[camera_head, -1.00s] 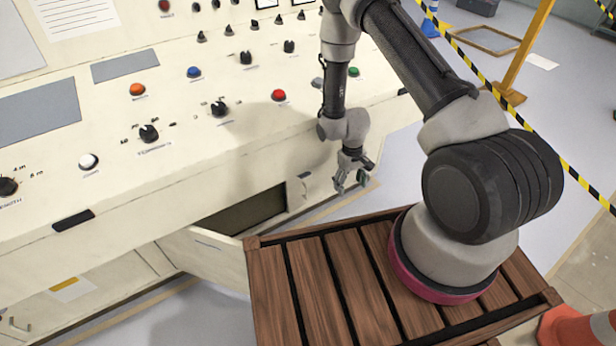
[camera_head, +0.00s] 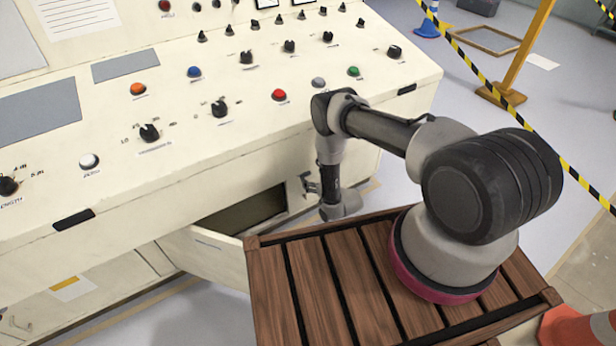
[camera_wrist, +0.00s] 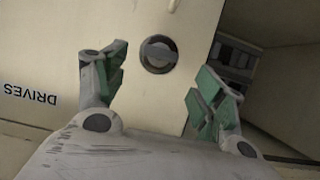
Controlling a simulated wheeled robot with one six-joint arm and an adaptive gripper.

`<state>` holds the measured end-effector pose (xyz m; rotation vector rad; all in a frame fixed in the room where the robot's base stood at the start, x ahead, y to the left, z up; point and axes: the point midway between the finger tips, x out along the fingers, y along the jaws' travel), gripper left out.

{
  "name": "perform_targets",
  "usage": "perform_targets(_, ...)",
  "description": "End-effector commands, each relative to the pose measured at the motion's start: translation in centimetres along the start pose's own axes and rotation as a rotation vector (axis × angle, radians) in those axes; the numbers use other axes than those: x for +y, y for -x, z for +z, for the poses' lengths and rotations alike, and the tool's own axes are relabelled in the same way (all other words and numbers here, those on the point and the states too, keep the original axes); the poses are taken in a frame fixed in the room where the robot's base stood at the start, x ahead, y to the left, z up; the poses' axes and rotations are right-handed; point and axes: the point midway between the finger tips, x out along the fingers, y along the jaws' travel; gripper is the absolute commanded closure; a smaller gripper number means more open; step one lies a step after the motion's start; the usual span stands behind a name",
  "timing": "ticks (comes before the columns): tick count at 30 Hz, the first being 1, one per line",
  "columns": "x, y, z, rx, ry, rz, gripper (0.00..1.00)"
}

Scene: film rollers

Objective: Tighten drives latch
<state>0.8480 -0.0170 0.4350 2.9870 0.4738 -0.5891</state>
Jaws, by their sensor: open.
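The drives latch (camera_wrist: 158,54) is a round dark grey knob with a lighter bar across it, on a cream panel. The panel carries the upside-down word DRIVES (camera_wrist: 30,94) at the left in the wrist view. My gripper (camera_wrist: 158,90) is open and empty, with its green-padded fingers on either side of the latch's line and the latch beyond them. In the head view my gripper (camera_head: 308,186) is low at the console's front, by the right side of the open compartment, and partly hidden by my arm. The latch cannot be made out there.
An open compartment (camera_head: 245,212) with its door (camera_head: 205,258) swung out lies left of my gripper; its dark inside shows in the wrist view (camera_wrist: 232,58). The console's control ledge (camera_head: 180,170) overhangs above. My wooden-slatted base is close below.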

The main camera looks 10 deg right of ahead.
Motion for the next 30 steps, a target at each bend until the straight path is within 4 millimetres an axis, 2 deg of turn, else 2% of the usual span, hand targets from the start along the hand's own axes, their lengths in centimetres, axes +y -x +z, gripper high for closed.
perform_targets(3,0.0,-2.2,0.0,0.002,0.001,-0.001,0.30)
perform_targets(9,0.0,-4.8,0.0,-0.001,0.001,0.000,0.30)
perform_targets(20,0.0,-5.5,0.1,-0.003,0.000,0.000,0.30)
perform_targets(27,0.0,-5.5,0.1,-0.003,0.000,0.000,0.74)
perform_targets(30,0.0,-5.5,0.0,-0.003,0.000,0.000,0.76)
